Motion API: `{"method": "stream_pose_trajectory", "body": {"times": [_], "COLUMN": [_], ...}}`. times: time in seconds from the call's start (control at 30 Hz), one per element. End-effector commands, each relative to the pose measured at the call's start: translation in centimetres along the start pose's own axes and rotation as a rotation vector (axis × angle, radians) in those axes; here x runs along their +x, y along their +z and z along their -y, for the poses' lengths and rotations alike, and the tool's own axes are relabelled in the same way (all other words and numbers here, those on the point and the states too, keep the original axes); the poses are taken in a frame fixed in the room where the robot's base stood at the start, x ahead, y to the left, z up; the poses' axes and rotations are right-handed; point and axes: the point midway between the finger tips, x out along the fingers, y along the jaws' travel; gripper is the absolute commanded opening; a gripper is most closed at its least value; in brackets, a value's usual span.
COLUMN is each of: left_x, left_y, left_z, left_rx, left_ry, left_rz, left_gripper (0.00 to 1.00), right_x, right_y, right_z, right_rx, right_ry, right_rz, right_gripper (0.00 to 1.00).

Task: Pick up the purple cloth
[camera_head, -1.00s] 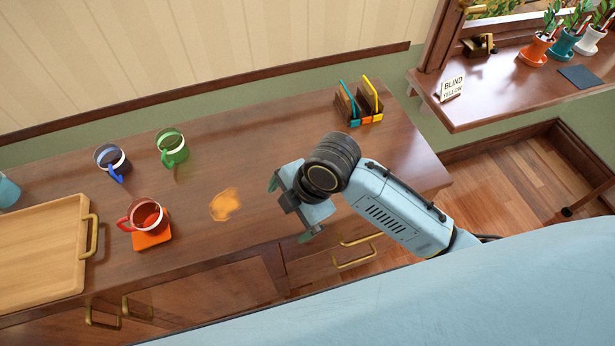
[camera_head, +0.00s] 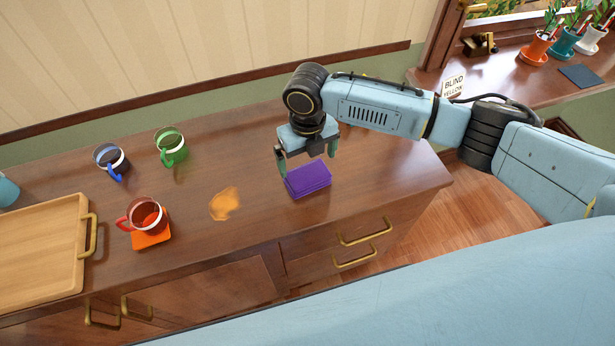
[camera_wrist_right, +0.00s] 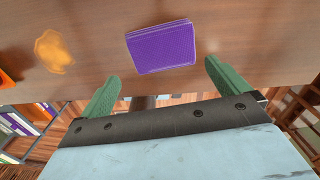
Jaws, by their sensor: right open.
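The purple cloth (camera_head: 309,181) lies folded in a flat block on the wooden counter, near its front edge. It also shows in the right wrist view (camera_wrist_right: 161,47), just beyond the fingertips and between their lines. My right gripper (camera_head: 308,167) is open and empty, with its fingers pointing down over the back of the cloth. In the right wrist view its two green fingers (camera_wrist_right: 160,78) are spread apart, and neither visibly touches the cloth. My left gripper is in no view.
An orange spill (camera_head: 224,204) lies left of the cloth. A red mug (camera_head: 147,217) on an orange coaster (camera_head: 151,240), a blue mug (camera_head: 112,160), a green mug (camera_head: 172,148) and a wooden tray (camera_head: 40,250) stand farther left. The counter (camera_head: 385,190) right of the cloth is clear.

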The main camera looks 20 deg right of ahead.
Motion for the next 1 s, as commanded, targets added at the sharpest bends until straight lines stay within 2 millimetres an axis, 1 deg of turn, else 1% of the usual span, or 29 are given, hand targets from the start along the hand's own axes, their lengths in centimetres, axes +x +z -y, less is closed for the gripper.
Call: {"method": "stream_pose_trajectory", "body": {"times": [0.03, 0.1, 0.27, 0.37, 0.5, 0.6, 0.7, 0.9, 0.93, 1.0], "left_x": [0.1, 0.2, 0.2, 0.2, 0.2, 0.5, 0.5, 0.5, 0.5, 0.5], "left_y": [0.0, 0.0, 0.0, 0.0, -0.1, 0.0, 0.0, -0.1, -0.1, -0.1], "left_z": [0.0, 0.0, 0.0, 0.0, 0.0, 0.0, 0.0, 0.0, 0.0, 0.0], "left_rx": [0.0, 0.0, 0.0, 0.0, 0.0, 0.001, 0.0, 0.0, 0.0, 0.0], "left_ry": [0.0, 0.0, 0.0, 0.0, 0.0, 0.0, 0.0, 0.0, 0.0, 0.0], "left_rz": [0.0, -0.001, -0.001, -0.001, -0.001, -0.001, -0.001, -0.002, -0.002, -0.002], "left_gripper": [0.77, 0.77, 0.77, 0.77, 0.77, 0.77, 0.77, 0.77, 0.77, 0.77], "right_x": [1.0, 1.8, 2.8, 3.8, 6.0, 7.3, 7.8, 7.8, 7.8, 7.8], "right_y": [0.0, 0.0, 0.0, -0.2, -0.6, -0.6, -0.6, -0.5, -0.5, -0.5], "right_z": [0.0, 0.0, 0.0, 0.1, 0.2, 0.2, 0.2, 0.2, 0.2, 0.2], "right_rx": [0.001, 0.001, 0.001, 0.002, 0.001, 0.002, 0.002, 0.001, 0.001, 0.001], "right_ry": [0.0, 0.001, 0.001, 0.0, 0.0, 0.001, 0.0, 0.001, 0.001, 0.001], "right_rz": [-0.002, -0.002, 0.001, -0.001, -0.001, 0.0, 0.0, 0.001, 0.001, 0.001], "right_gripper": [1.0, 1.0, 1.0, 1.0, 1.0, 1.0, 1.0, 1.0, 0.99, 0.9]}}
